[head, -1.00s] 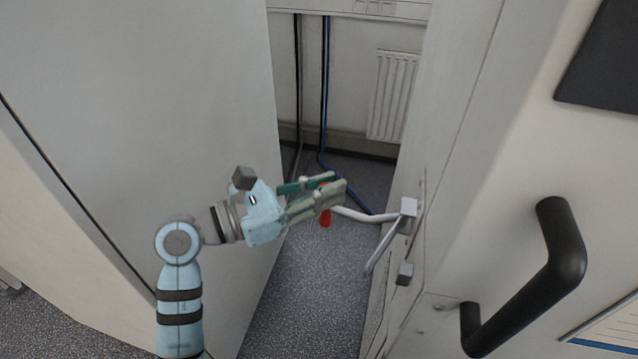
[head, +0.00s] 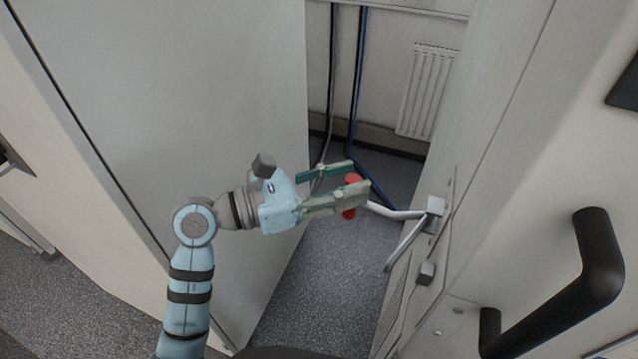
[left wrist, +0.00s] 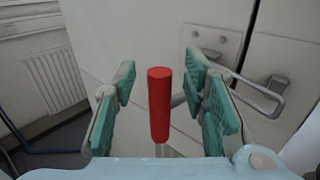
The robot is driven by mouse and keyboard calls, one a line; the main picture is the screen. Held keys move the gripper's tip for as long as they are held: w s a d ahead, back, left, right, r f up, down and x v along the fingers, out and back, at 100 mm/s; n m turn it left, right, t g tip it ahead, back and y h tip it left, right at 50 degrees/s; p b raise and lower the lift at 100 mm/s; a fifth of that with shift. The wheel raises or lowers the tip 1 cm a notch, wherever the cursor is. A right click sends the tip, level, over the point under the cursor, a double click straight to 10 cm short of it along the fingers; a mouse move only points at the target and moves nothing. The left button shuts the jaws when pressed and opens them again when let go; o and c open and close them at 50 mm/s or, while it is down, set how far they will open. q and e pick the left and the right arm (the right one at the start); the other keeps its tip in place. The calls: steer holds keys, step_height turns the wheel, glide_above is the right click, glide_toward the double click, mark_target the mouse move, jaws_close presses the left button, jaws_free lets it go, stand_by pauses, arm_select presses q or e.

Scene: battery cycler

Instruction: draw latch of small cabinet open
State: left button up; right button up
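The latch (head: 396,212) is a pale bent lever on the cabinet side at the right, with a red cylindrical grip (head: 350,211) at its end. My left gripper (head: 357,177) is at this grip, with its green-padded fingers on either side of it. In the left wrist view the red grip (left wrist: 159,104) stands nearly upright between the fingers (left wrist: 160,95), with a gap on both sides. The gripper is open and does not appear to touch it. The cabinet's latch plate shows behind (left wrist: 215,42). My right gripper is out of view.
A large pale panel (head: 170,110) stands close on the left of my arm. A black handle (head: 596,270) juts out at the lower right. A radiator (head: 425,92) and cables (head: 357,90) are at the back of the narrow gap.

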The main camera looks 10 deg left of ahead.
arm_select(q)
steer(key=v, duration=1)
steer(key=shift+s, duration=0.2)
steer(key=shift+a+r, duration=0.1)
